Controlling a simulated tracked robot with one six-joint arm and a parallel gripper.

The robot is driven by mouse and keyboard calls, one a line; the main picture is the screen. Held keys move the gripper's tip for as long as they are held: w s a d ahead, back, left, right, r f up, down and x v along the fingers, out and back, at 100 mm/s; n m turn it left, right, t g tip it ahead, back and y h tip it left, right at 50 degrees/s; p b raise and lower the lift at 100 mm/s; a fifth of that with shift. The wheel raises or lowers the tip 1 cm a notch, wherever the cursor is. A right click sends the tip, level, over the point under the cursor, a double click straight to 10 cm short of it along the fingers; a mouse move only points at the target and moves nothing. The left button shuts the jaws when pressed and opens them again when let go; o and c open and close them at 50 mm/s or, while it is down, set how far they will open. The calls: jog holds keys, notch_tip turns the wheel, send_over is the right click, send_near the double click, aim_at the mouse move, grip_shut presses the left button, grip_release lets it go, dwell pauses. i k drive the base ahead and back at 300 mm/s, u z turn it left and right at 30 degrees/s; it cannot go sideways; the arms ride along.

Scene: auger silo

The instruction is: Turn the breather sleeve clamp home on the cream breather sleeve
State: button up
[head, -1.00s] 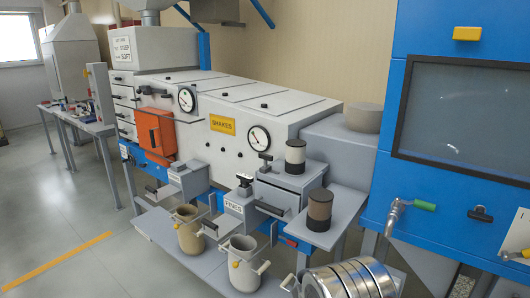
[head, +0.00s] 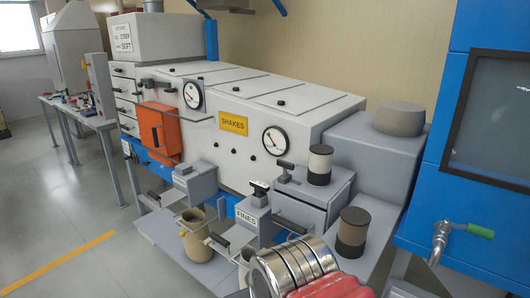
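A short cream cylinder with dark bands (head: 320,160) stands upright on a grey box right of the centre; it looks like the cream breather sleeve. A similar brown and black cylinder (head: 352,230) stands lower, on a grey shelf to its right. I cannot make out the sleeve clamp apart from the dark bands, nor how far it is turned. At the bottom, a chrome ringed part with a red part beside it looks like my own arm. No gripper fingers show, so I cannot tell where my gripper is relative to the sleeve.
A grey machine with a SHAKES sign (head: 233,123) and dial gauges stands behind. A FINES box (head: 247,216) with dark handles juts out in front. A tan jug (head: 196,238) stands below left. A blue cabinet with a green-handled tap (head: 480,231) is at the right. Open floor lies left.

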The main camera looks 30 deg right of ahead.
aim_at(286, 166)
jog(key=i, duration=1.35)
jog(key=z, duration=0.45)
